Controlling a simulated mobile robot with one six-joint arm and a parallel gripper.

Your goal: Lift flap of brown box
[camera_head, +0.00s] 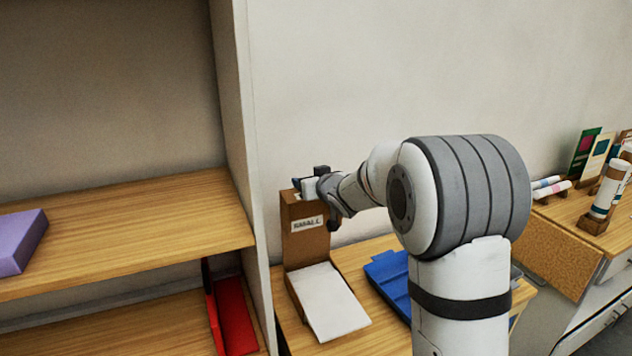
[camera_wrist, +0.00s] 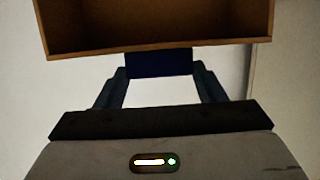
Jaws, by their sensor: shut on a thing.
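The brown box (camera_head: 302,248) stands on the wooden table, its labelled front upright; the lettering is blurred. My gripper (camera_head: 307,185) is at the top of this upright brown part, with my arm reaching in from the right. In the wrist view a brown, hollow, open-sided shape (camera_wrist: 155,47) fills the top, its rim just past the fingertips. My gripper (camera_wrist: 160,75) is shut on a dark blue piece (camera_wrist: 160,62) at that rim. I cannot tell which part is the flap. My wrist hides part of the box top.
A blue tray (camera_head: 388,282) is to the right, partly behind my arm. A wooden shelf (camera_head: 130,222) with a purple block (camera_head: 20,240) and a red item (camera_head: 232,318) below stands left. Jars and cards are far right.

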